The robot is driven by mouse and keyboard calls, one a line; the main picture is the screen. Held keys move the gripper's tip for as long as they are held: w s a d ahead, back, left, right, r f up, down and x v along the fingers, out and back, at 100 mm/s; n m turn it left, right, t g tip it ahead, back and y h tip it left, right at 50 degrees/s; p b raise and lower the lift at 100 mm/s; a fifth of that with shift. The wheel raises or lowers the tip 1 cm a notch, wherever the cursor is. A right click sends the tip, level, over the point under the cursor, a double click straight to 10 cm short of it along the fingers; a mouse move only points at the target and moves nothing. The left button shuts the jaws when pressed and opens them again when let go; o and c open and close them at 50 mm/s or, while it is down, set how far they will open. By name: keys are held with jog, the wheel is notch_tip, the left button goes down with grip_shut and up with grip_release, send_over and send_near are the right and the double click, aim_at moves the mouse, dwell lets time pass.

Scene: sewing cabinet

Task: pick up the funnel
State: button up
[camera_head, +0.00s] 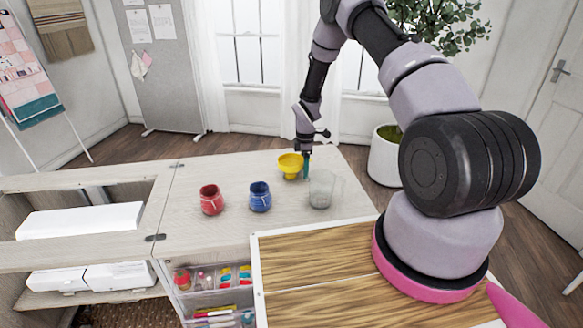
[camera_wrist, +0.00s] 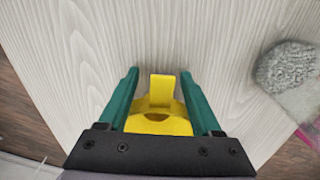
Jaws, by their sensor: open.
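The yellow funnel (camera_head: 290,164) stands on the pale wooden cabinet top, near its far edge, with its wide rim upward. In the wrist view the funnel (camera_wrist: 160,122) lies between the two green fingers, its tab pointing away from my wrist. My gripper (camera_head: 306,165) is pointed down at the funnel's right side in the head view. In the wrist view my gripper (camera_wrist: 160,80) is open, with a finger on each side of the funnel and a gap near the tab. The funnel's near part is hidden by the gripper's black body.
A blue jar (camera_head: 260,197) and a red jar (camera_head: 211,200) stand to the left. The cabinet top (camera_head: 240,174) is bare around them. An open drawer (camera_head: 210,283) holds sewing supplies below.

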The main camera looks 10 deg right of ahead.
grip_shut()
jog(key=shift+r, duration=0.1)
